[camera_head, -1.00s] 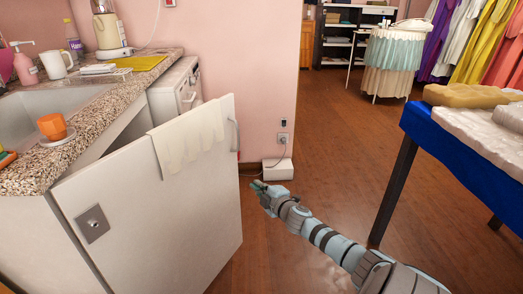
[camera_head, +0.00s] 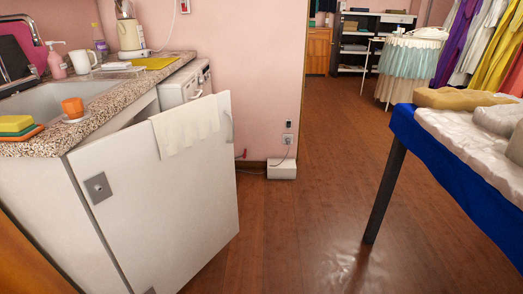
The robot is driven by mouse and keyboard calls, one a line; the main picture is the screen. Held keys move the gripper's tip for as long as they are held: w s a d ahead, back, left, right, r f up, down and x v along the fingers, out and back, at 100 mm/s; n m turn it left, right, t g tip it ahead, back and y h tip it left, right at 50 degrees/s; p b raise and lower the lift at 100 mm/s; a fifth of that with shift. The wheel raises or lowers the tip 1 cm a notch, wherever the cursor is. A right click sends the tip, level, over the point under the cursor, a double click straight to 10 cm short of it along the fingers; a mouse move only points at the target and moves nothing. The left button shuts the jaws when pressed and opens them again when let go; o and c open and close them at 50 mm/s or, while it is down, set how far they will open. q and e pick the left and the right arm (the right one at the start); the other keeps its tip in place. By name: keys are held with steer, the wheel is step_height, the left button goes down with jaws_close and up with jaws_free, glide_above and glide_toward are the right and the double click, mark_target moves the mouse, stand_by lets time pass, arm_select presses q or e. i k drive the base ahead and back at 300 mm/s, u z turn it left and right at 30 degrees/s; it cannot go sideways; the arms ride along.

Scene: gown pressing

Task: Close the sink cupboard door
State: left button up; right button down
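The white sink cupboard door (camera_head: 165,205) stands swung open below the sink counter, its far edge reaching out over the floor. A pale cloth (camera_head: 185,130) hangs over its top edge. A small handle (camera_head: 229,126) is at the door's far upper edge, and a grey square plate (camera_head: 98,187) is near its other edge. Neither of my grippers shows in the head view.
A blue-covered table (camera_head: 425,145) with pale folded items stands at the right, its dark leg on the floor. An orange cup, sponges and a pink bottle are on the counter. A white box (camera_head: 282,169) sits by the wall. The wooden floor (camera_head: 300,235) between is clear.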

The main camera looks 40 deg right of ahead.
mark_target(168, 205)
steer(key=z, duration=1.85)
steer(key=i, duration=1.1)
steer(key=u, duration=1.75)
